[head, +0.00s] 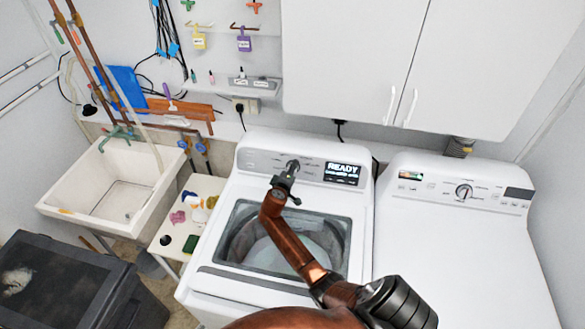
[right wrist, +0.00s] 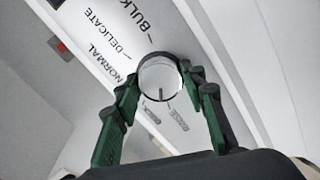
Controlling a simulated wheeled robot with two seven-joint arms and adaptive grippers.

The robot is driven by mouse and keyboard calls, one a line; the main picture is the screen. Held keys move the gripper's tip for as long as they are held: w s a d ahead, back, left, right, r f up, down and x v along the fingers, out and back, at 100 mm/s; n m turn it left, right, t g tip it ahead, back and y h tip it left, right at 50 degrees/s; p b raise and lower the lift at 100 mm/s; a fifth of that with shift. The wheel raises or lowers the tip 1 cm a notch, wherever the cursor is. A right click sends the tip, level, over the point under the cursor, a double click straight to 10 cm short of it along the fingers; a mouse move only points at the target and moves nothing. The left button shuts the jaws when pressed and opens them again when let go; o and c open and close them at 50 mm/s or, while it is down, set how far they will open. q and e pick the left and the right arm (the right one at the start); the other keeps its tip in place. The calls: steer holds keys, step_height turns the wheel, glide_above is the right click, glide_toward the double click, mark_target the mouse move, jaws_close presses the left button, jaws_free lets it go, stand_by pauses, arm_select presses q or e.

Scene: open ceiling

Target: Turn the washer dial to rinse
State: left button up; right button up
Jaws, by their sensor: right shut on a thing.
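The washer (head: 245,185) stands in the middle of the head view, its display reading READY. My right gripper (head: 287,176) reaches its control panel from the lower right and is shut on the dial (head: 293,165). In the right wrist view the round silver dial (right wrist: 160,74) sits between the two green fingers, one on each side. A dark mark on the dial points down in that picture. Labels BULK, DELICATE and NORMAL show to its upper left; smaller labels below right are too blurred to read. My left gripper is in neither view.
A dryer (head: 450,260) with its own dial stands to the right of the washer. White cabinets (head: 350,60) hang above. A utility sink (head: 110,190), a small table (head: 205,185) with sponges and a dark bin (head: 60,285) are at left.

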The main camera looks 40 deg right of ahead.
steer(key=shift+w+a+r+n+p, duration=0.15)
steer(key=shift+n+p, duration=0.2)
steer(key=shift+n, duration=0.45)
steer(key=o, duration=1)
steer(key=shift+o, duration=0.8)
steer(key=v, duration=1.2)
steer(key=shift+s, duration=0.25)
